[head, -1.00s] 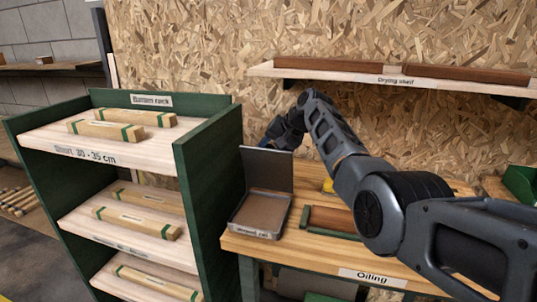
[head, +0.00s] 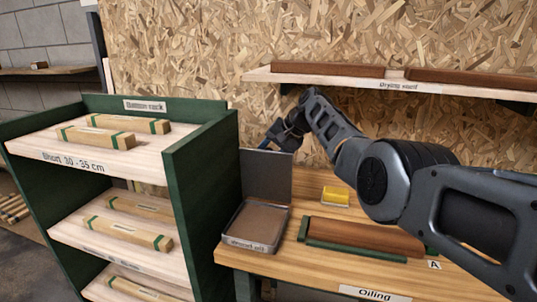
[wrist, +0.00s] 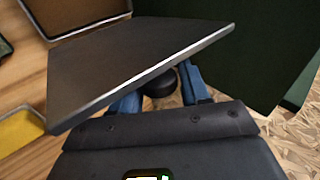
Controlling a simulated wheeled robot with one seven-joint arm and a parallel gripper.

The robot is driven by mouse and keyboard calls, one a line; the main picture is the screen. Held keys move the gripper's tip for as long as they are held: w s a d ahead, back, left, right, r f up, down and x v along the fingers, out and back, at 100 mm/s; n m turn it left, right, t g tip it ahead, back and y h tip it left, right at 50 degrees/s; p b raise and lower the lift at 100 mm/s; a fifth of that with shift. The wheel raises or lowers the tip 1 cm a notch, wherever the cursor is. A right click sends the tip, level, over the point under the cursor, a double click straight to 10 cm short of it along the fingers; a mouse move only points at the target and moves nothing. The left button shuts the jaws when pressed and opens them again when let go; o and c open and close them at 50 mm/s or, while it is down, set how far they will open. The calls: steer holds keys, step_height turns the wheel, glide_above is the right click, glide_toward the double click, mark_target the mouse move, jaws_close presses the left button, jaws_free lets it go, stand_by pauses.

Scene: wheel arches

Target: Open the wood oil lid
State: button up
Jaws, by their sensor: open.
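The wood oil tin (head: 231,243) is a shallow grey metal tray with a brown inside, at the left end of the oiling bench. Its dark lid (head: 266,176) stands up, open, along the tin's back edge. In the wrist view the lid (wrist: 130,65) is a large tilted plate across the middle, with the tin (wrist: 82,30) beyond it. My gripper (head: 282,137) is at the lid's top edge, on its back side. In the wrist view my gripper's blue fingers (wrist: 160,88) are apart, their tips partly hidden by the lid. I cannot tell whether they touch it.
A green batten rack (head: 200,185) stands close left of the bench. A brown board (head: 365,237) in a green holder and a yellow block (head: 336,196) lie right of the tin. A drying shelf (head: 350,80) with brown boards hangs above my arm.

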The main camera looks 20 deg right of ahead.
steer(key=shift+o, duration=1.4)
steer(key=shift+s+d+r, duration=0.15)
steer(key=shift+d+r, duration=0.1)
steer(key=shift+r, duration=0.1)
steer(key=shift+p+v, duration=0.3)
steer(key=shift+v, duration=0.7)
steer(key=s+d+b, duration=0.1)
steer(key=s+d, duration=0.7)
steer(key=shift+s+d, duration=0.15)
steer(key=shift+d, duration=0.25)
